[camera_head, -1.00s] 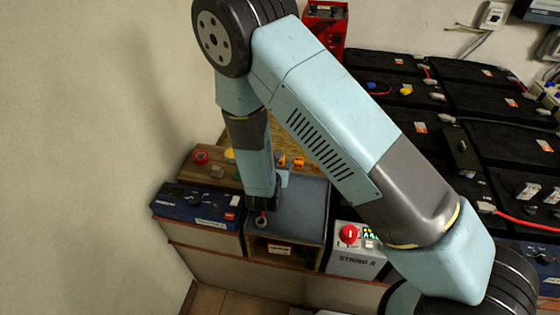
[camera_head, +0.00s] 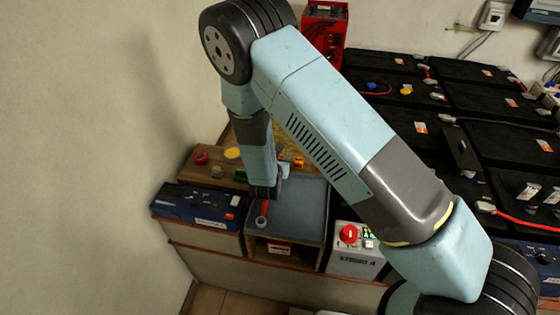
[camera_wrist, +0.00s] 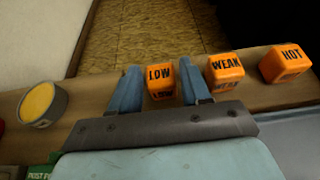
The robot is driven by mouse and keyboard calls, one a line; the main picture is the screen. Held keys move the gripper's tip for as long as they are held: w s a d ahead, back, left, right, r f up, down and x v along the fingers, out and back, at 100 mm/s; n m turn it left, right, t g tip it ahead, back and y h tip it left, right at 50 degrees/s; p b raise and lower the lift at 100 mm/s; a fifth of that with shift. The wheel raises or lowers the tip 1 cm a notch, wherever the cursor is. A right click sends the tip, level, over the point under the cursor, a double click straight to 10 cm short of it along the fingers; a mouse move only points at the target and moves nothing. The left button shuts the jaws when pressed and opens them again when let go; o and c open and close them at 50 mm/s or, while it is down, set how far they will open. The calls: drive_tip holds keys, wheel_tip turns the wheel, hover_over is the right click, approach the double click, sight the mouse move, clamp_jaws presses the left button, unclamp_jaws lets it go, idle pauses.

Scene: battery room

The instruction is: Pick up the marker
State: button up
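A thin red stick-like object (camera_head: 264,208), perhaps the marker, lies at the left of the grey tray beside a small dark ring; I cannot tell for sure what it is. My gripper shows in the wrist view (camera_wrist: 161,85) with its two blue fingers apart. An orange block lettered LOW (camera_wrist: 160,82) appears in the gap between them; contact is not visible. Blocks lettered WEAK (camera_wrist: 225,68) and HOT (camera_wrist: 286,62) stand to its right on a wooden board. In the head view my forearm partly hides the gripper and the blocks.
A yellow-topped round container (camera_wrist: 42,103) stands left on the board. The grey tray (camera_head: 308,210) is largely clear. A blue device (camera_head: 196,207) sits left of it, and a white box with a red knob (camera_head: 356,262) right. Black batteries (camera_head: 490,105) fill the right side; a wall borders the left.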

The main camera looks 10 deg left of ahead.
drive_tip(key=c, duration=0.7)
